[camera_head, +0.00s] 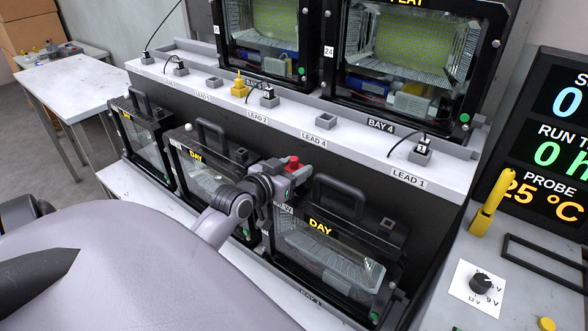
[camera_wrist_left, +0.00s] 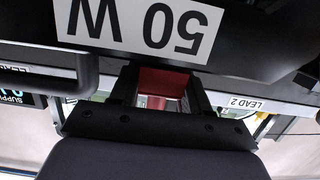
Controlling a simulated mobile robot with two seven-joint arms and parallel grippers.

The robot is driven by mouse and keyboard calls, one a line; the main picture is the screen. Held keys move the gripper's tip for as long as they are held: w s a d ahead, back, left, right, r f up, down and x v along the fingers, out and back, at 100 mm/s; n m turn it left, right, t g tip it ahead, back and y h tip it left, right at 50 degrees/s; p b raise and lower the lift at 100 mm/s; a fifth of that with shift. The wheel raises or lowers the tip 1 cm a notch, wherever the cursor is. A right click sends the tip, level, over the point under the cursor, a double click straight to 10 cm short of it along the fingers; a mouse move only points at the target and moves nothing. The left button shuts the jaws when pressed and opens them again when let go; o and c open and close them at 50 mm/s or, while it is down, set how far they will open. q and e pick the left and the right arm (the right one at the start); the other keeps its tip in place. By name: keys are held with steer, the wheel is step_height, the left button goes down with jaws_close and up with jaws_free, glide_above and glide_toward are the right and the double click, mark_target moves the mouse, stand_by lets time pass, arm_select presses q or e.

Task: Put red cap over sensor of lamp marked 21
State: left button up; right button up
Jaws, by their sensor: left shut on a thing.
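My left gripper (camera_head: 293,178) is shut on the red cap (camera_head: 292,163) at the top left of the nearest lower lamp (camera_head: 330,262). In the left wrist view, the red cap (camera_wrist_left: 158,79) sits between the two fingers (camera_wrist_left: 158,90), close to a housing labelled 50 W (camera_wrist_left: 140,25). Whether the cap touches the lamp cannot be told. A small grey square part (camera_head: 388,224) is on that lamp's top right. Two more DAY lamps, the middle one (camera_head: 205,180) and the far one (camera_head: 142,140), stand to the left. I cannot read 21 on any lamp.
A white shelf (camera_head: 290,118) behind the lower lamps carries several lead sockets and a yellow plug (camera_head: 239,84). Upper lamps, one marked 24 (camera_head: 405,50), stand above it. At right are a display (camera_head: 560,130), a yellow probe (camera_head: 489,205) and a dial (camera_head: 480,284).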

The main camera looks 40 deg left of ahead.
arm_select(q)
steer(key=shift+f, duration=0.6)
steer(key=o, duration=1)
steer(key=shift+o, duration=0.2)
steer(key=shift+r, duration=0.25)
steer(key=r+v, duration=0.1)
steer(key=v, duration=1.1)
steer(key=s+d+f+m+g+h, duration=0.1)
steer(key=s+d+f, duration=0.3)
steer(key=d+f, duration=0.6)
steer(key=s+d+f+m+g+h, duration=0.2)
steer(key=s+d+f+g, duration=0.2)
steer(key=d+f, duration=0.6)
step_height(320, 180, down, 3)
steer(key=shift+d+f+m+h+b, duration=0.15)
steer(key=shift+d+m+h+b, duration=0.15)
steer(key=shift+h, duration=0.1)
